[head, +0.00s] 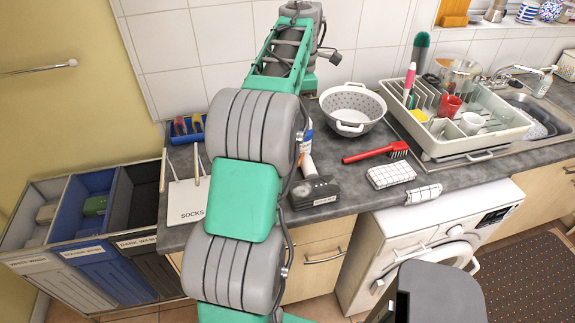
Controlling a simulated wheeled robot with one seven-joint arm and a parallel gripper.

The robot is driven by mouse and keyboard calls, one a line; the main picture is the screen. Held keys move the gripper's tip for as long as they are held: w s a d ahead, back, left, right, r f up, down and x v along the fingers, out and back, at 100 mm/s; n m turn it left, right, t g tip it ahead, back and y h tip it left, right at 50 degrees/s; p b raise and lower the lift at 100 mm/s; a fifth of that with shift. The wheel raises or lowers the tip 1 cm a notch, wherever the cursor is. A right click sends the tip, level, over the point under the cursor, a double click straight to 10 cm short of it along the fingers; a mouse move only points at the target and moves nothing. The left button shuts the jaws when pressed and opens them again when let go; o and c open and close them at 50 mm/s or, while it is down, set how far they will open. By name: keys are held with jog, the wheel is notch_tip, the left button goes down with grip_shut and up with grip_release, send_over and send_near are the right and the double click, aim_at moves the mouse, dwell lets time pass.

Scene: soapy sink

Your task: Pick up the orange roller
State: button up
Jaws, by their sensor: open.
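What looks like the orange roller (308,167), with a pale cylinder and a bit of orange, is on the grey counter just right of my arm in the head view. My arm hides part of it. My arm reaches up over the counter and bends down near the wall. My gripper's fingers are hidden behind the thick arm link, so I cannot see how they stand to the roller.
A dark box (315,192) sits just in front of the roller. A red brush (375,153), a checked cloth (391,175) and a white colander (352,108) lie to the right. A dish rack (455,142) stands by the sink. A "SOCKS" sign (187,203) is left of my arm.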

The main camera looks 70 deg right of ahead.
jog(key=w+f+b, duration=0.1)
jog(key=f+b, duration=0.1)
jog(key=b, duration=0.8)
send_over(296, 162)
notch_tip(296, 162, down, 8)
jog(key=shift+f, duration=0.2)
notch_tip(296, 162, down, 8)
jog(key=shift+r, duration=0.25)
jog(key=shift+c, duration=0.5)
grip_shut()
